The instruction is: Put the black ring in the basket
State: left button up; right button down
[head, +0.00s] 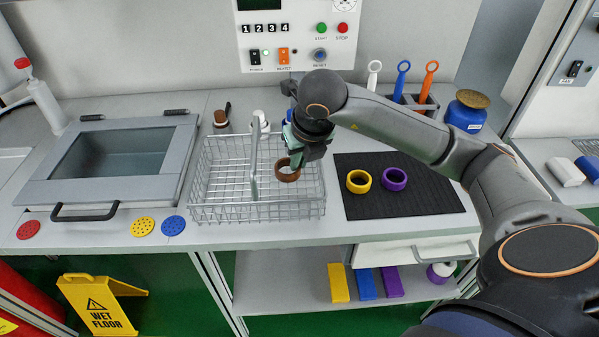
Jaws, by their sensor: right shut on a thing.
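A brown ring (287,171) is held at the tips of my right gripper (291,158), which is shut on it. I see no ring that looks black. The ring is over the right half of the wire basket (230,211), beside its raised handle. How far it hangs above the basket floor I cannot tell. The basket looks empty. A yellow ring (359,181) and a purple ring (394,179) lie on the dark mat (425,203) right of the basket. My left gripper is not in view.
A grey lidded basin (110,188) stands left of the basket, with red, yellow and blue discs (172,225) in front. A control panel (297,38) is behind. A tool holder (417,101) and blue jar (466,110) stand behind the mat, near my right arm.

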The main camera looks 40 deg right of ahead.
aim_at(300, 184)
jog(key=shift+w+d+f, duration=0.3)
jog(key=shift+w+f, duration=0.05)
jog(key=shift+f, duration=0.2)
jog(key=shift+w+d+f, duration=0.1)
jog(key=shift+w+f, duration=0.1)
jog(key=shift+f, duration=1.55)
jog(key=shift+f, duration=0.1)
jog(key=c, duration=1)
grip_release()
jog(key=d+v, duration=0.1)
jog(key=v, duration=1.1)
jog(key=shift+a+p, duration=0.45)
